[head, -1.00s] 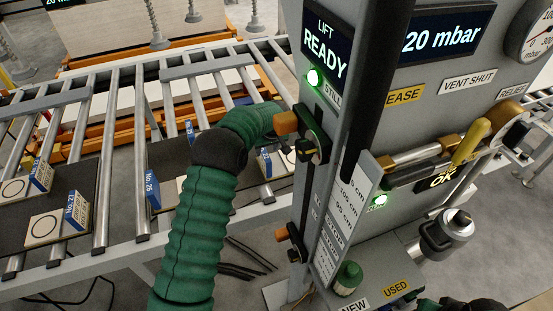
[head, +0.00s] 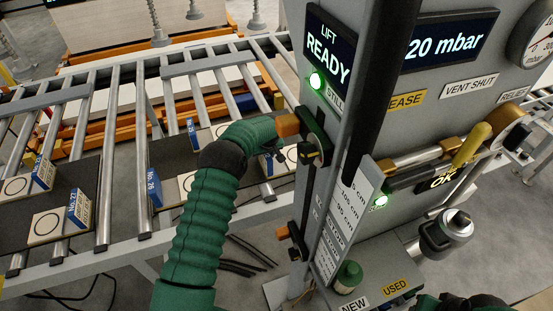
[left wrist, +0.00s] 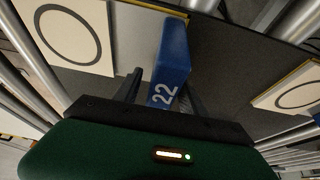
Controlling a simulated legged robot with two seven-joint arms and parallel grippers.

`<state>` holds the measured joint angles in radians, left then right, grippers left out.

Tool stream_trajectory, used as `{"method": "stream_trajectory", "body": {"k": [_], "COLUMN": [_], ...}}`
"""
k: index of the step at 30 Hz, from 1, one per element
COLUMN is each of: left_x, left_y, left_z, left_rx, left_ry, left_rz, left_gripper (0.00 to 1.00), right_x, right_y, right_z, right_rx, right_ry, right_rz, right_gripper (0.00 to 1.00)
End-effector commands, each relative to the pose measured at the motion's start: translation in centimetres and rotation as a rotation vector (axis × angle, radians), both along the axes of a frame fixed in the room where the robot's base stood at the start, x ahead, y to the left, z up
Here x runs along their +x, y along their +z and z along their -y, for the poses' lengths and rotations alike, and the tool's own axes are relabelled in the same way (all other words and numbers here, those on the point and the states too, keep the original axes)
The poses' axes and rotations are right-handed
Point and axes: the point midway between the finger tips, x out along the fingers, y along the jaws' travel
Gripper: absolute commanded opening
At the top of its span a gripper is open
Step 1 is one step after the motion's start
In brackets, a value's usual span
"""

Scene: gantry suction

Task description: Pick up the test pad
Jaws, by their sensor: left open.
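My left gripper (head: 272,158) is at the end of the green arm, over the boards on the roller conveyor. In the left wrist view its dark fingers (left wrist: 163,88) are open on either side of a blue block marked 22 (left wrist: 172,48). The fingers look apart from its sides; contact is not clear. Pale plates with a black circle (left wrist: 72,35) lie beside it. In the head view the arm and gripper mostly hide this block. A green-topped cylinder (head: 348,277) stands on the NEW/USED shelf. I cannot tell which of these is the test pad.
The grey lift column (head: 400,130) stands right of the gripper, with orange-tipped levers (head: 289,124) close to it. Other blue blocks (head: 78,209) and circle plates (head: 46,225) stand on the conveyor (head: 105,160). A yellow-handled valve (head: 470,143) is on the column.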

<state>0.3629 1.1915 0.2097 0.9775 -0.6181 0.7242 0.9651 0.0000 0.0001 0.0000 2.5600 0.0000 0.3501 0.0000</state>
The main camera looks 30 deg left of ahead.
Motion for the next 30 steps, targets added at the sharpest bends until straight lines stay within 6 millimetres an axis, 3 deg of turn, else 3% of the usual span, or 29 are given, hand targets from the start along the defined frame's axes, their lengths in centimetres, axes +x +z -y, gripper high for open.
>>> {"method": "stream_trajectory", "body": {"k": [18, 27, 30], "left_x": [0.02, 0.02, 0.02], "left_y": [-0.37, -0.39, -0.39], "left_z": [0.03, 0.03, 0.03], "left_rx": [0.0, 0.0, 0.0], "left_ry": [0.0, 0.0, 0.0], "left_rz": [0.0, 0.0, 0.0], "left_gripper": [0.48, 0.09, 0.0], "right_x": [0.0, 0.01, 0.01], "right_y": [-0.56, -0.55, -0.55], "right_z": [0.0, 0.0, 0.0], "right_rx": [0.0, 0.0, 0.0], "right_ry": [0.0, 0.0, 0.0], "right_rz": [0.0, 0.0, 0.0], "right_gripper": [0.36, 0.36, 0.36]}}
